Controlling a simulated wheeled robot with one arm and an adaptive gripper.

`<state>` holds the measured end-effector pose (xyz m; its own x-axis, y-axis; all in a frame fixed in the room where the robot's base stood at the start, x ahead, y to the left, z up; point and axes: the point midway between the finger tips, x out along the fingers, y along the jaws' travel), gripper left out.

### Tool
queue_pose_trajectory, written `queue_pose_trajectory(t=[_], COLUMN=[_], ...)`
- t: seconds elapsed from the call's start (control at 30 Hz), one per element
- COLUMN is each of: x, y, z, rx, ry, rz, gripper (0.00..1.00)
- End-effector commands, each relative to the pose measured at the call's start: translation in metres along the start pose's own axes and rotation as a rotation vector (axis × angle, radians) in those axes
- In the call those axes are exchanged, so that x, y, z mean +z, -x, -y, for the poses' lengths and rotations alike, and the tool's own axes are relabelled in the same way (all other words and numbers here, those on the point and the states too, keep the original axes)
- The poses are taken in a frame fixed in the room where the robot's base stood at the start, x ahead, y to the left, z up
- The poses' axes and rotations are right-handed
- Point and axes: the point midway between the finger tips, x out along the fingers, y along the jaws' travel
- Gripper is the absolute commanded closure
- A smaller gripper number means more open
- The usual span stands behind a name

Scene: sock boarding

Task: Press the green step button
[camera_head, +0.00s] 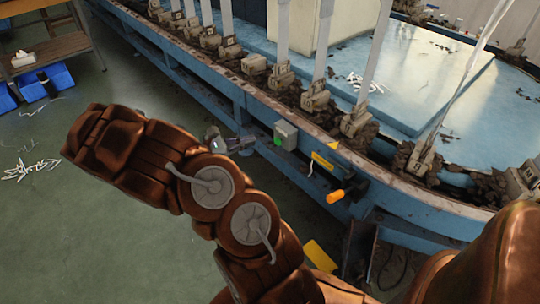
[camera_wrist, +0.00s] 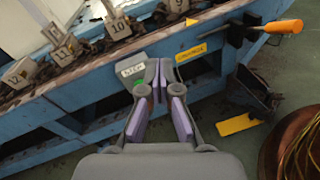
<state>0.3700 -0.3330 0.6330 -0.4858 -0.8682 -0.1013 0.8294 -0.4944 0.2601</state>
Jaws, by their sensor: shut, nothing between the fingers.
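A grey box (camera_head: 288,134) with a green step button (camera_head: 277,141) is mounted on the side edge of the blue machine. In the head view my gripper (camera_head: 246,143) is just left of the button, with a small gap visible. The button's contact with the fingertips cannot be told in the wrist view.
A yellow label (camera_head: 322,161) and an orange-handled tool (camera_head: 341,192) are on the machine edge right of the box. Several metal sock forms stand along the machine rim (camera_head: 390,185). A yellow piece (camera_head: 319,254) lies low beneath the machine. Green floor is open at the left.

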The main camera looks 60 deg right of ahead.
Motion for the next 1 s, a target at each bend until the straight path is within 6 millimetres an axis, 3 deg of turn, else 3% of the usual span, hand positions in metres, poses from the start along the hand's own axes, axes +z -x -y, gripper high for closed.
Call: queue_pose_trajectory(t=[0.03,0.2,0.4,0.57,1.0], x=[-0.031,-0.095,-0.144,-0.156,-0.156], y=[-0.003,-0.006,-0.004,-0.003,-0.007], z=[-0.001,-0.010,-0.015,-0.017,-0.018], rx=[0.030,0.130,0.208,0.230,0.231], ry=[0.040,0.159,0.249,0.274,0.275], rz=[0.013,0.049,0.066,0.068,0.069], gripper=[1.00,1.00,1.00,1.00,1.00])
